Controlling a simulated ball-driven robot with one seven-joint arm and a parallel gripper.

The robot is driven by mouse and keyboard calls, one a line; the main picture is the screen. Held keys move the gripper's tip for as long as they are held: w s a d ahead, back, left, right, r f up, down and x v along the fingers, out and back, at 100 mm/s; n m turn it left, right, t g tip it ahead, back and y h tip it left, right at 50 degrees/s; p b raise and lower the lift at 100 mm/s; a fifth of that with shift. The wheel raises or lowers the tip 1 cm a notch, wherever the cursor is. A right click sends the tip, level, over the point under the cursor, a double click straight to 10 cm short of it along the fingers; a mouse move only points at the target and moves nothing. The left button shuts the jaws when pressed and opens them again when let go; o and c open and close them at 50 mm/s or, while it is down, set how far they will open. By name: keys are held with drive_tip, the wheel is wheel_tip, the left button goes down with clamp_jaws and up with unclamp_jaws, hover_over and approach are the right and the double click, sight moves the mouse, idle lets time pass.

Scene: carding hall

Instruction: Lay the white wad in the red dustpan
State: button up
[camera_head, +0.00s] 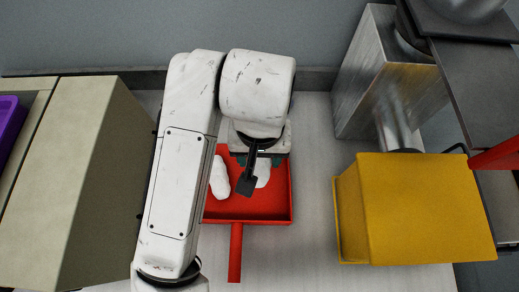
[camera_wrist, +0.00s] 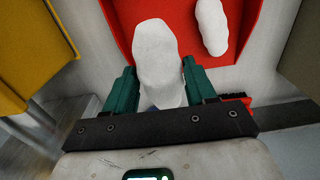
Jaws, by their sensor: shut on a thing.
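My gripper (camera_head: 259,162) is over the back part of the red dustpan (camera_head: 225,208), partly hidden by my wrist in the head view. In the wrist view my gripper (camera_wrist: 158,70) has its green fingers closed on either side of a white wad (camera_wrist: 157,48). This wad also shows in part in the head view (camera_head: 263,175). I cannot tell whether it touches the pan. A second white wad (camera_head: 220,180) lies in the dustpan to the left; it also shows in the wrist view (camera_wrist: 211,26). The dustpan's handle points toward the front.
A yellow box (camera_head: 425,208) stands right of the dustpan, with a metal block (camera_head: 370,75) behind it. A beige block (camera_head: 75,170) stands at the left, beside a purple container (camera_head: 10,125). A small red, dark-bristled thing (camera_wrist: 238,99) shows beside my gripper in the wrist view.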

drive_tip(key=shift+d+f, duration=0.25)
drive_tip(key=shift+f, duration=0.05)
drive_tip(key=shift+f+b, duration=4.2)
drive_tip(key=shift+f, duration=0.85)
drive_tip(key=o, duration=1.1)
wheel_tip(320, 180, up, 11)
drive_tip(key=shift+f+p, duration=0.1)
drive_tip(key=shift+p, duration=0.55)
